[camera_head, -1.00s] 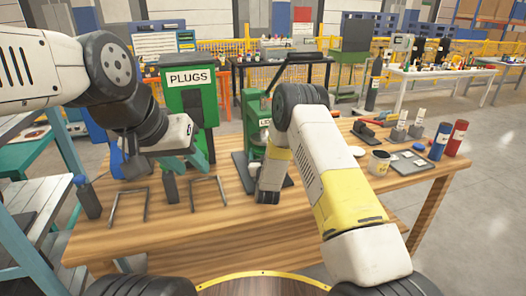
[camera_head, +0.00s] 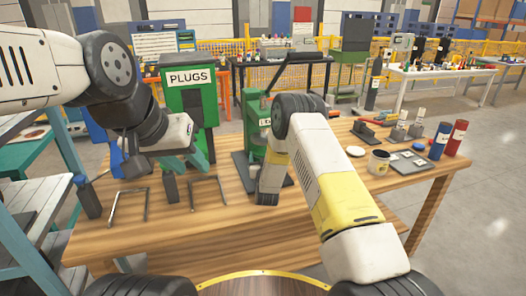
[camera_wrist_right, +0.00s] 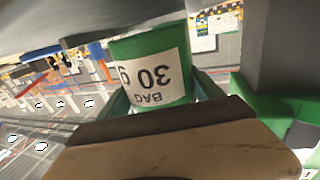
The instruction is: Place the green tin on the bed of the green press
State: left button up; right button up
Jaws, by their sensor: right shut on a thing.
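The green tin (camera_wrist_right: 150,68) has a white label reading "BAG 30", upside down in the right wrist view. My right gripper (camera_wrist_right: 162,92) is shut on it, with a green finger on each side. In the head view the tin is hidden behind my right wrist (camera_head: 271,180). The green press (camera_head: 257,112) stands on the wooden table just behind that wrist, with its dark lever raised. Its bed is mostly covered by my arm, so I cannot tell whether the tin touches it. My left gripper (camera_head: 184,163) has its teal fingers apart and looks empty, above the table's left part.
A green PLUGS dispenser (camera_head: 188,95) stands left of the press. The table's front (camera_head: 215,232) is clear.

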jog(key=shift+s+f, duration=0.1)
jog(key=shift+f, duration=0.15)
